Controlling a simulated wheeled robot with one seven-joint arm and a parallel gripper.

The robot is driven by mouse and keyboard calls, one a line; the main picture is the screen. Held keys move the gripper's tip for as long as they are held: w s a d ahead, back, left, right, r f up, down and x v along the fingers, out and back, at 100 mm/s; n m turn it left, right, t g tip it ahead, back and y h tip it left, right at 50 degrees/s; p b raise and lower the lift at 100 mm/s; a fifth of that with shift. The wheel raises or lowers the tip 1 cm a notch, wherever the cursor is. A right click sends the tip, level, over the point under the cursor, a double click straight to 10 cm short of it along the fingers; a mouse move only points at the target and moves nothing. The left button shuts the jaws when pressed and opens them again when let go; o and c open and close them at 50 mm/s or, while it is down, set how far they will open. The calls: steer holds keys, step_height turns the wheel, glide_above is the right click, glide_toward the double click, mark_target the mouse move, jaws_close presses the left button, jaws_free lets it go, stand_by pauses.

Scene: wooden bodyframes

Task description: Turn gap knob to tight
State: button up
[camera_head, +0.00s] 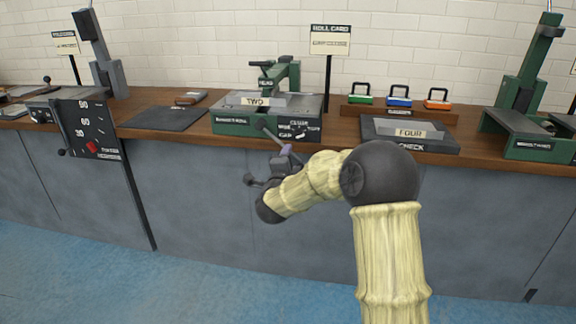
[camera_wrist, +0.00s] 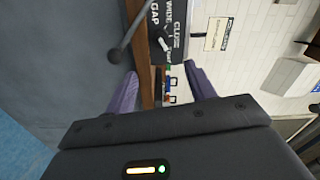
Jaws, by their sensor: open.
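The gap knob (camera_wrist: 163,40) is a small dark knob with a pale mark, on the dark front panel of a green machine (camera_head: 232,124). The wrist view shows the words GAP and WIDE beside it; I cannot tell exactly where it points. In the head view the labelled panel (camera_head: 298,131) is small and the knob's setting is unreadable. My gripper (camera_head: 285,156) is in front of and below the panel. In the wrist view its purple fingers are apart (camera_wrist: 160,85), with nothing held between them; the knob lies beyond the fingertips, apart from them.
A grey lever with a ball end (camera_wrist: 115,55) sticks out close to the left finger. The wooden counter edge (camera_head: 350,150) runs below the machine. A FOUR tray (camera_head: 450,146) stands to the right and a dark mat (camera_head: 165,118) to the left.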

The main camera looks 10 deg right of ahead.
steer(key=v, duration=0.2)
steer(key=shift+s+a, duration=0.15)
steer(key=shift+s, duration=0.2)
steer(key=s+f+n+g+y, duration=0.7)
steer(key=s+f+n, duration=0.2)
steer(key=s+n, duration=0.4)
steer(key=s+d+f+n+g, duration=0.2)
steer(key=s+g, duration=0.1)
steer(key=s, duration=0.4)
steer(key=s+d+f+n+g+h, duration=0.1)
steer(key=s+d+f+n+g, duration=0.1)
steer(key=s, duration=0.5)
steer(key=s+d+f+n+g, duration=0.2)
steer(key=s+g, duration=0.1)
steer(key=s, duration=0.4)
step_height(320, 180, up, 38)
steer(key=p, duration=3.8)
steer(key=shift+a, duration=0.2)
